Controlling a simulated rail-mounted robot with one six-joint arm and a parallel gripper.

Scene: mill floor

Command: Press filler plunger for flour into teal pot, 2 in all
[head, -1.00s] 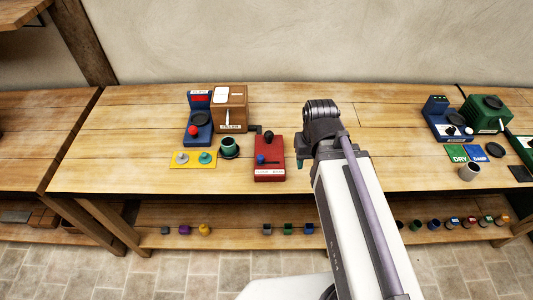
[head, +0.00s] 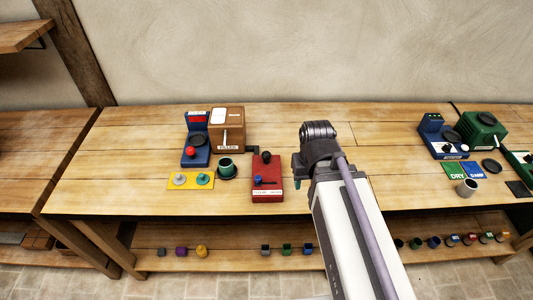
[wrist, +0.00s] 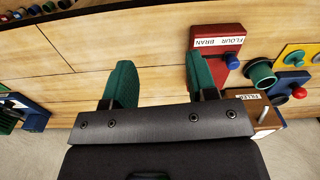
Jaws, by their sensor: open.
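The filler (head: 236,120) is a brown box with a white lever on its front, on the left half of the bench; it shows partly in the wrist view (wrist: 266,128). The teal pot (head: 225,164) stands on a dark round base in front of the filler and also shows in the wrist view (wrist: 259,71). A red box (head: 267,183) labelled FLOUR BRAN, with a blue knob and a dark knob, stands right of the pot. My gripper (wrist: 162,85) is open with nothing between its green fingers, over the bench right of the red box. One finger overlaps the red box in the wrist view.
A blue device (head: 196,138) stands left of the filler, behind a yellow plate (head: 191,181) with two small pegs. A green machine (head: 481,133) and a grey cup (head: 467,187) are at the right. Small pots line the lower shelf. Mid-bench is clear.

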